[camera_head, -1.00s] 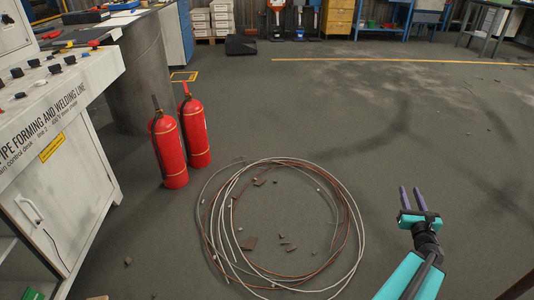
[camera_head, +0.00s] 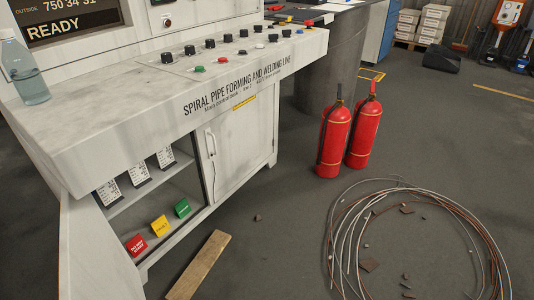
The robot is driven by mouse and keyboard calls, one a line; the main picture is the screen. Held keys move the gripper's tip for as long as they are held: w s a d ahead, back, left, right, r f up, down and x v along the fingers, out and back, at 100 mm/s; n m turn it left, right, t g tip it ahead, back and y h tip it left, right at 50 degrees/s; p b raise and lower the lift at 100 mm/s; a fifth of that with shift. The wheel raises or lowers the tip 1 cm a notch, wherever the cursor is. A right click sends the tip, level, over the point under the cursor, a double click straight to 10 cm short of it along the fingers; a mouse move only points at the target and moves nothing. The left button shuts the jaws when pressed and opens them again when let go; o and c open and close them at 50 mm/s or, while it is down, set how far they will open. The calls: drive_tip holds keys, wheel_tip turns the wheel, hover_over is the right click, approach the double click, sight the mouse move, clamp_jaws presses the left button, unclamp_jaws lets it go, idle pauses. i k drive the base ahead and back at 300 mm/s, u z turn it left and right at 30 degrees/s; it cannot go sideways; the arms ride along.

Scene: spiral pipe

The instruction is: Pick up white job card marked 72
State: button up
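Three white cards with dark print stand in a row on the upper shelf of the open cabinet under the control desk: a left card (camera_head: 108,192), a middle card (camera_head: 138,172) and a right card (camera_head: 165,157). Their print is too small to read, so I cannot tell which is marked 72. They stand in or against dark holders. My gripper is out of view now.
Red (camera_head: 136,244), yellow (camera_head: 160,225) and green (camera_head: 183,208) signs stand on the lower shelf. A wooden plank (camera_head: 199,265), coiled cable (camera_head: 340,235) and two fire extinguishers (camera_head: 333,142) (camera_head: 364,137) occupy the floor. An open door (camera_head: 95,255) is at the cabinet's left.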

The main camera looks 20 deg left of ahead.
sight(165, 158)
drive_tip(key=u, duration=0.4)
drive_tip(key=i, duration=0.85)
drive_tip(key=z, duration=0.3)
drive_tip(key=k, duration=0.25)
drive_tip(key=u, duration=3.2)
